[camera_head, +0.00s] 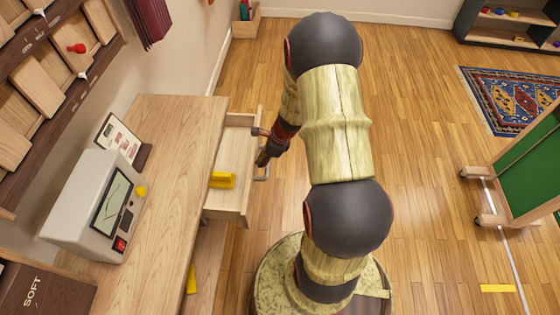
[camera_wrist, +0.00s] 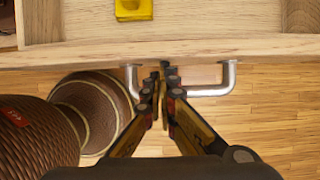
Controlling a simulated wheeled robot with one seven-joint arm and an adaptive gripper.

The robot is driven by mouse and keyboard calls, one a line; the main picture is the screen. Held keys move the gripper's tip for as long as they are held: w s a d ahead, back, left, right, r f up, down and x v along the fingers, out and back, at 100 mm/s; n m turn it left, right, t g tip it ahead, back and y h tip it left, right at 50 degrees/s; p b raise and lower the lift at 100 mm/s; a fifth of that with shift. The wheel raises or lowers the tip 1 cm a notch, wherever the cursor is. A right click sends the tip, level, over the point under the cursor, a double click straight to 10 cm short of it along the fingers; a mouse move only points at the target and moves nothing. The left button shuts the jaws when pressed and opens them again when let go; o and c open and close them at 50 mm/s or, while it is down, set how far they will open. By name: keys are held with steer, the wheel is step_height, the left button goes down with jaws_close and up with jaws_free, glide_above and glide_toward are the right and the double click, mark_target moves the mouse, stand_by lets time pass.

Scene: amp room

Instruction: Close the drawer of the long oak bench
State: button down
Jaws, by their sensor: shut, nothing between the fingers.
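The long oak bench (camera_head: 165,180) runs along the wall on the left in the head view. Its drawer (camera_head: 236,160) stands pulled out to the right, with a yellow object (camera_head: 222,180) inside. The drawer's front board (camera_wrist: 230,48) crosses the top of the wrist view, with a silver bar handle (camera_wrist: 232,78) on its outer face. My gripper (camera_head: 262,160) is at the outer side of the drawer front, by the handle. In the wrist view my gripper (camera_wrist: 164,72) is shut and empty, its fingertips overlapping the handle. I cannot tell whether they touch it or the board.
A grey machine with a screen (camera_head: 95,210) and a small framed card (camera_head: 120,140) stand on the bench top. A woven brown round object (camera_wrist: 60,120) is below left of my gripper in the wrist view. Wooden floor (camera_head: 425,180) is clear to the right, up to a green-panelled wheeled stand (camera_head: 535,165).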

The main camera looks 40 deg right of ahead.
steer(key=w+a+p, duration=0.1)
steer(key=w+a, duration=0.2)
steer(key=w+a+p, duration=0.1)
steer(key=w+a, duration=0.2)
steer(key=w, duration=0.1)
steer(key=w+a+p, duration=0.1)
steer(key=w+a, duration=0.2)
steer(key=w, duration=0.1)
steer(key=shift+a, duration=0.2)
